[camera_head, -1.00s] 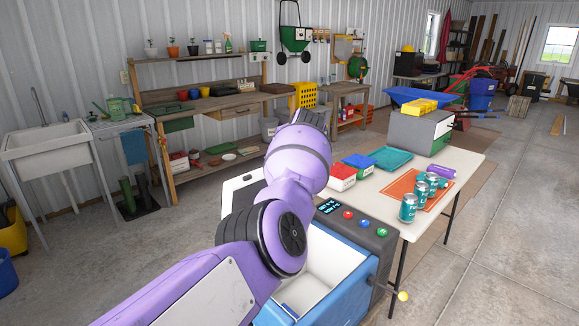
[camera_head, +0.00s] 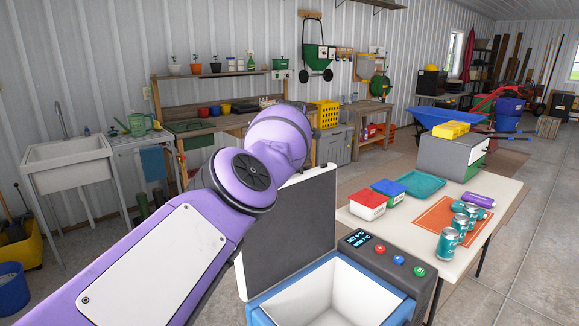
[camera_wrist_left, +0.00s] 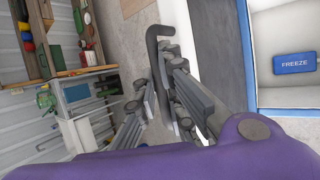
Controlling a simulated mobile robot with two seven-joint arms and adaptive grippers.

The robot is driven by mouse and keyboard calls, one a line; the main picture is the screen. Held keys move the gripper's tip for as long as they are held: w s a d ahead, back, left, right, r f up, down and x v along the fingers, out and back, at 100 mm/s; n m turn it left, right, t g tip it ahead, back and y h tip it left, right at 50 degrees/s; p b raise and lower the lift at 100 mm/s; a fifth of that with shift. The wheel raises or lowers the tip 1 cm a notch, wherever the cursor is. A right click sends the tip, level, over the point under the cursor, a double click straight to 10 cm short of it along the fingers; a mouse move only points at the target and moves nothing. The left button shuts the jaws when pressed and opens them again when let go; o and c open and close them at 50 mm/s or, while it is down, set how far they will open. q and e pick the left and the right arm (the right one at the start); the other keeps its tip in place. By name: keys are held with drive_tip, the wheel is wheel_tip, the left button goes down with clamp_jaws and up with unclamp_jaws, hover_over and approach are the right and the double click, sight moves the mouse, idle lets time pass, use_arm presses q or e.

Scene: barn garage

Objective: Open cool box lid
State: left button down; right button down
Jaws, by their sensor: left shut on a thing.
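The cool box (camera_head: 330,300) is blue with a white, open inside. Its lid (camera_head: 290,235) stands raised at the box's left side, with a dark grey face and a pale edge. My purple left arm passes behind the lid, and the gripper is hidden in the head view. In the left wrist view my left gripper (camera_wrist_left: 172,105) is shut on the dark bar handle (camera_wrist_left: 153,50), beside the grey lid (camera_wrist_left: 222,55). A blue pack marked FREEZE (camera_wrist_left: 294,63) shows inside the box. My right gripper is in neither view.
A control panel (camera_head: 385,258) with a display and coloured buttons runs along the box's rim. Beside it, a white table (camera_head: 410,222) holds cans (camera_head: 448,245), small boxes, a teal tray (camera_head: 416,185) and a grey case (camera_head: 447,157). A workbench stands along the back wall.

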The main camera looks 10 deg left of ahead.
use_arm(q)
drive_tip(key=shift+s+d+f, duration=0.1)
drive_tip(key=shift+s+f, duration=0.1)
drive_tip(key=shift+f, duration=0.35)
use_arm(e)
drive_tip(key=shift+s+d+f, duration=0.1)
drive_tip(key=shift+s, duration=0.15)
use_arm(q)
drive_tip(key=c, duration=1.9)
unclamp_jaws()
drive_tip(key=shift+o, duration=0.2)
drive_tip(key=shift+w+r, duration=0.1)
drive_tip(key=shift+r, duration=0.2)
drive_tip(key=shift+s+d+r, duration=0.1)
drive_tip(key=shift+s+r, duration=0.1)
drive_tip(key=shift+r, duration=0.45)
drive_tip(key=v, duration=1)
drive_tip(key=shift+s, duration=0.35)
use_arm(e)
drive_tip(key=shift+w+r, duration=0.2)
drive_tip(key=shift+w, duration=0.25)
